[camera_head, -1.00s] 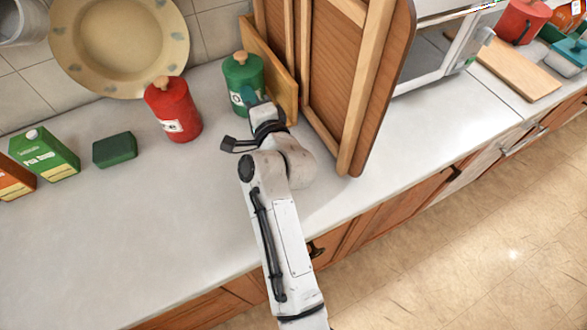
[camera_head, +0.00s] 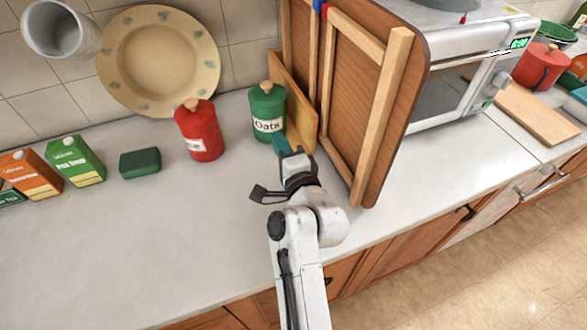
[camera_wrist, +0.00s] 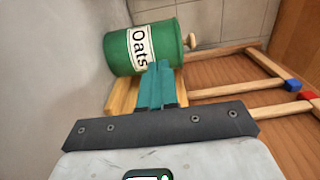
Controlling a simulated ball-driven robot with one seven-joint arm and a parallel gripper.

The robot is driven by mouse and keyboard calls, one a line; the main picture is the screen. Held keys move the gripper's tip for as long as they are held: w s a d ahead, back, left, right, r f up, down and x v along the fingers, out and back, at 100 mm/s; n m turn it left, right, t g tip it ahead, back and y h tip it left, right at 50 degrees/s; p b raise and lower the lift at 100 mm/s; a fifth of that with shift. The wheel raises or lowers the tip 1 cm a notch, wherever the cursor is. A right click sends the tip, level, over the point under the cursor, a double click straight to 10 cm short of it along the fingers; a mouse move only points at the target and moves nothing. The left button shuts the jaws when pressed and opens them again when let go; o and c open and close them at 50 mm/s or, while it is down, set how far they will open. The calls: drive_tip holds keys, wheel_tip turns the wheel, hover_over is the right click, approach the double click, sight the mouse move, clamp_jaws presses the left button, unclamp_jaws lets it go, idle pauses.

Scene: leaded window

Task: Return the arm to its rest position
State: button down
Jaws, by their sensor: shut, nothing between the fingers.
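My arm reaches up from the bottom of the head view over the counter. My gripper (camera_head: 279,144) is shut and empty, its teal fingers just in front of the green Oats canister (camera_head: 267,118). In the wrist view the closed fingers (camera_wrist: 160,72) point at the lower side of the same canister (camera_wrist: 120,52) and overlap its edge in the picture. I cannot tell whether they touch it. The canister stands upright on the counter in the head view.
A wooden panel (camera_head: 375,110) stands close to the right of my gripper, with a small board (camera_head: 300,125) behind. A red canister (camera_head: 204,140), a dark green block (camera_head: 140,163) and cartons (camera_head: 75,160) stand left. The counter front-left (camera_head: 130,240) is clear.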

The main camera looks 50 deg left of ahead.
drive_tip(key=v, duration=0.7)
drive_tip(key=shift+b, duration=0.3)
